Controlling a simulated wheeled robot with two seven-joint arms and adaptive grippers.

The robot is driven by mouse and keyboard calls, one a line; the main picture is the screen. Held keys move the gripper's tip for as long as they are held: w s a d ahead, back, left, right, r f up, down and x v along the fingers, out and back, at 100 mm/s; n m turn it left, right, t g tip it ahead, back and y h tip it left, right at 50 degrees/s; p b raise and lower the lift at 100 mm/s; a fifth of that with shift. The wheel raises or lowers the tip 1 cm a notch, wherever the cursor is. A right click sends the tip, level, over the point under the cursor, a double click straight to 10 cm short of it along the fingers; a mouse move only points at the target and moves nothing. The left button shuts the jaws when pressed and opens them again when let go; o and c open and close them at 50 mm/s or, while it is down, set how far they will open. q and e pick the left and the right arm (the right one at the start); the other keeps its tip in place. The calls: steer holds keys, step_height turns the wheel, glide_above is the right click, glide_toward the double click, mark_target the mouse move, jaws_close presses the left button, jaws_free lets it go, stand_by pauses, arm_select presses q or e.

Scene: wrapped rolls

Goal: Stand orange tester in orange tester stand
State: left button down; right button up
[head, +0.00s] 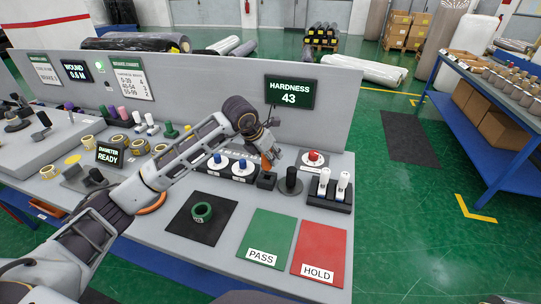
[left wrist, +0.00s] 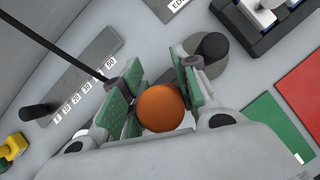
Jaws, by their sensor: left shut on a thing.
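The orange tester (head: 266,161) is in my left gripper (head: 268,149), roughly upright, just above a small dark block (head: 266,181) that looks like its stand. I cannot tell whether the tester's lower end touches or enters the block. In the left wrist view, the tester's round orange top (left wrist: 161,108) sits between the green pads of my left gripper (left wrist: 153,100). The pads hide its sides, and the stand is hidden below it there. My right gripper is not in view.
A black knob on a grey disc (head: 290,187) stands close right of the block. White-handled tools in a black rack (head: 330,190) and a red button (head: 313,156) are nearby. A green ring (head: 202,212) lies on a black mat. Green PASS (head: 268,235) and red HOLD (head: 319,250) mats are clear.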

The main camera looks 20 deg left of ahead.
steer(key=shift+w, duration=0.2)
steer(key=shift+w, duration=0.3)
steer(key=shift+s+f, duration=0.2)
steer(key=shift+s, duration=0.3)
arm_select(q)
steer(key=shift+b, duration=0.3)
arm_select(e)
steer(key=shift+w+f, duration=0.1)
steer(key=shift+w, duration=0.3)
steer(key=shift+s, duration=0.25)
arm_select(q)
steer(key=shift+f+b, duration=1.65)
steer(key=shift+f, duration=0.45)
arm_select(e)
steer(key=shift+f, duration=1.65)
arm_select(q)
steer(key=c, duration=1)
jaws_free()
